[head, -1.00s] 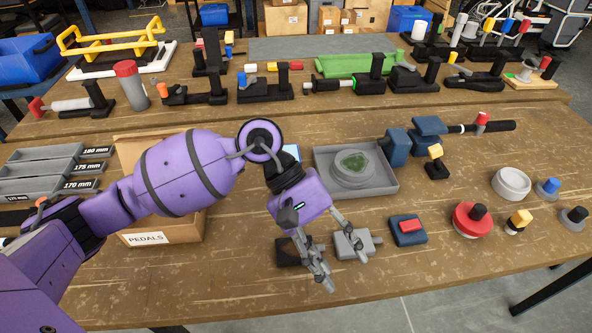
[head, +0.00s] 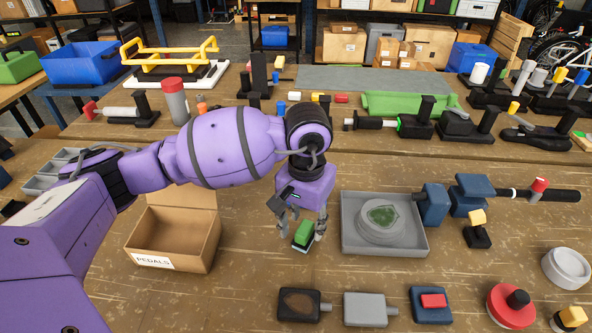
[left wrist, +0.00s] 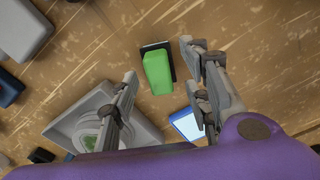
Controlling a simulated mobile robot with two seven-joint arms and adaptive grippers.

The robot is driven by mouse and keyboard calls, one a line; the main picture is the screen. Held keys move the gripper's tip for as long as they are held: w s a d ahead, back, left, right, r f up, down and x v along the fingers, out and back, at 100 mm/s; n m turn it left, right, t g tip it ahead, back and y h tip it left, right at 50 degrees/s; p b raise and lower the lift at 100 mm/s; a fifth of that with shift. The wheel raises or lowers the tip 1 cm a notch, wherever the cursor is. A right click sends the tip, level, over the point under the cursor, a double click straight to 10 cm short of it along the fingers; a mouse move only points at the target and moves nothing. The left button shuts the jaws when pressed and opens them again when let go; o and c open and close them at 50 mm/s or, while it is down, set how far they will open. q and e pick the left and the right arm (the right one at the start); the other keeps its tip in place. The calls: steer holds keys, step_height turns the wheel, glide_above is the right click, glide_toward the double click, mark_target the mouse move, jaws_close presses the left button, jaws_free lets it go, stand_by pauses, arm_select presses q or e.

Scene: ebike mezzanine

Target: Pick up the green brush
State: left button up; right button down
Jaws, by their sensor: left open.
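The green brush (head: 304,232) is a small green block with a dark and pale edge. It sits on the wooden table, left of the grey tray, and shows whole in the left wrist view (left wrist: 157,72). My left gripper (head: 299,217) is open and points down at the brush. In the left wrist view the brush lies between the two spread fingers (left wrist: 160,62), nearer the right one; I see no clear contact. In the head view a finger stands on either side of the brush. My right gripper is not in view.
A grey tray (head: 421,242) holding a round part stands right of the brush. An open cardboard PEDALS box (head: 190,256) stands to the left. Pedals (head: 367,309) lie in front. A blue-edged white item (left wrist: 187,124) lies beside the brush in the wrist view.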

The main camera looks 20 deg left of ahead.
arm_select(q)
steer(key=shift+f, duration=0.75)
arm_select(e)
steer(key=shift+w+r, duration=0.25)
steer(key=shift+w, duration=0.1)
arm_select(q)
jaws_close()
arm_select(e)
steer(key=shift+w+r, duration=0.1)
arm_select(q)
steer(key=shift+r, duration=0.5)
step_height(320, 180, up, 2)
steer(key=shift+r, duration=0.25)
steer(key=s+a+r, duration=0.1)
steer(key=s+r, duration=0.3)
steer(key=s, duration=0.3)
steer(key=s+r+b, duration=0.1)
steer(key=s+r, duration=0.4)
steer(key=s, duration=0.2)
steer(key=shift+a+r, duration=0.25)
steer(key=shift+a, duration=0.1)
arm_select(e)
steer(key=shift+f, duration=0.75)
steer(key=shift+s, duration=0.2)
